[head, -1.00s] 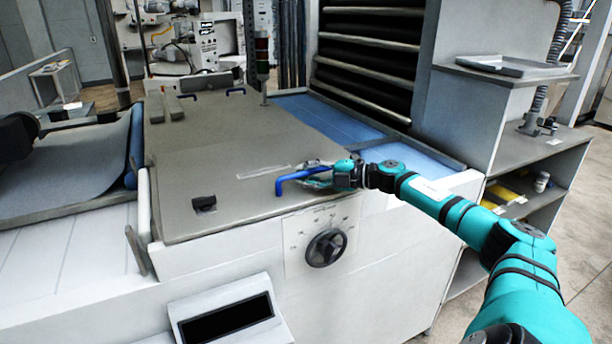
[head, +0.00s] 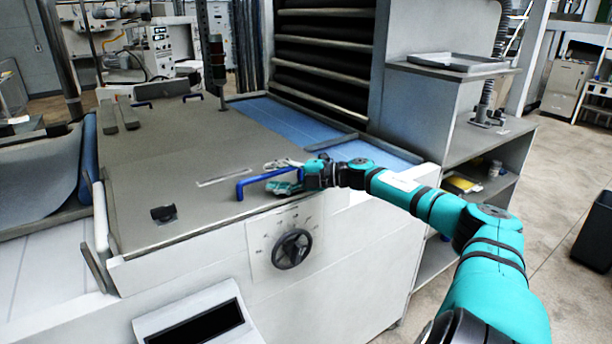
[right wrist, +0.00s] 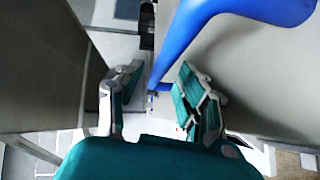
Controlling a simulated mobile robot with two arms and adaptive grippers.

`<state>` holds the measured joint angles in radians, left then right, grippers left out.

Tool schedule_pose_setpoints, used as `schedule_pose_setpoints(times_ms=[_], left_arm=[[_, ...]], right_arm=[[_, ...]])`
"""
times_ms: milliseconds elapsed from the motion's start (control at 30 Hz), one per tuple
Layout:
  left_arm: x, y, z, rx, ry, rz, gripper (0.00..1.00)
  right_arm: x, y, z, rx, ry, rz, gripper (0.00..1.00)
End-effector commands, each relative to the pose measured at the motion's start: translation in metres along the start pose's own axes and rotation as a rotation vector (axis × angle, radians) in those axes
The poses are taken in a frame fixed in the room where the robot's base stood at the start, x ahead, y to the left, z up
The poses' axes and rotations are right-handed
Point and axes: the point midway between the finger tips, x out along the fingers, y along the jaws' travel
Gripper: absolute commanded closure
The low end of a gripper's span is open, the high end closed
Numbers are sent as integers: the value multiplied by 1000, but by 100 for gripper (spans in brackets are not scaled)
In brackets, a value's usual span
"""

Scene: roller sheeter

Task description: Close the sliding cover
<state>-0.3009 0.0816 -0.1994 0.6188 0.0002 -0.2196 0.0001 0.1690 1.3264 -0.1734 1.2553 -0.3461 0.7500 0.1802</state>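The sliding cover (head: 165,147) is a flat grey-brown panel on top of the white machine, with a blue bar handle (head: 258,179) at its front right. My right gripper (head: 276,176) is at this handle with its fingers spread, one on the far side and one on the near side. In the right wrist view, the blue handle (right wrist: 230,16) rises from the panel and one leg comes down between the open fingers (right wrist: 155,98). I cannot tell whether a finger touches it. My left gripper is not in view.
A round black handwheel (head: 291,249) is on the machine's front below the handle. A blue bed (head: 290,118) lies right of the cover. A grey shelf unit (head: 480,140) stands at the right, with a dark bin (head: 596,235) beyond on open floor.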

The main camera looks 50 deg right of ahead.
Motion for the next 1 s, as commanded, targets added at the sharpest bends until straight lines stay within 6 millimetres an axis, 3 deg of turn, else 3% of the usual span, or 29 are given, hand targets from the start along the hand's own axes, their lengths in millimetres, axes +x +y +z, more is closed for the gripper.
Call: schedule_pose_setpoints(times_ms=[733,1000], left_arm=[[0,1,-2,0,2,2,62],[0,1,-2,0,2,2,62]], right_arm=[[-51,-1,-1,1,1,-3,62],[-78,0,0,0,-1,1,62]])
